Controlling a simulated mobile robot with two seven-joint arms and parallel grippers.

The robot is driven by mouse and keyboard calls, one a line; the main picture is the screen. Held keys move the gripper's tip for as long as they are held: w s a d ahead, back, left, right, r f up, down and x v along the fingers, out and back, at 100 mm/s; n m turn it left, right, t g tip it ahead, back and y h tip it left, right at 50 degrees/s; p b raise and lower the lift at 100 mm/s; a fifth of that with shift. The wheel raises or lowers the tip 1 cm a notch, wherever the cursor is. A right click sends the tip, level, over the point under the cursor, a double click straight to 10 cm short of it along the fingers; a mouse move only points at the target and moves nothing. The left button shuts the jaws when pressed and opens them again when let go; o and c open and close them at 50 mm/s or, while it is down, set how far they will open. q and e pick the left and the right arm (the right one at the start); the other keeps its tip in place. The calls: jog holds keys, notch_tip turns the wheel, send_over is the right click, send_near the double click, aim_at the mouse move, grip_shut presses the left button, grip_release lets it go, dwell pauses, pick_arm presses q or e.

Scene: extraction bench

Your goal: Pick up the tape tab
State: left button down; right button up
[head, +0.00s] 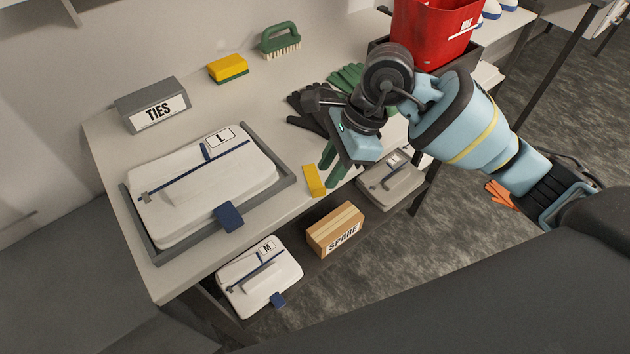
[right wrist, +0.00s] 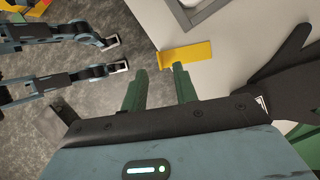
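The tape tab (head: 314,180) is a small yellow strip lying at the bench's front edge, part of it reaching the edge. It also shows in the right wrist view (right wrist: 192,53). My right gripper (head: 325,176) is low over the bench edge, right beside the tab. Its two green fingers are apart with nothing seen between them; in the right wrist view (right wrist: 157,76) the right-hand fingertip is close to the tab's near end. Contact cannot be told. My left gripper (right wrist: 118,55) seems to show at the left of the wrist view, two pale-tipped fingers apart over the floor.
A grey tray (head: 290,181) with a white pack marked L is left of the tab. Dark gloves (head: 302,108) lie behind my right gripper. A SPARE box (head: 335,229) and an M pack (head: 259,279) sit on the shelf below. A red bin (head: 428,35) stands behind my arm.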

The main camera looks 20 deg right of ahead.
aim_at(320, 188)
jog(key=x, duration=0.4)
jog(key=shift+a+f, duration=0.1)
jog(key=shift+f, duration=0.3)
jog(key=shift+c, duration=0.3)
grip_shut()
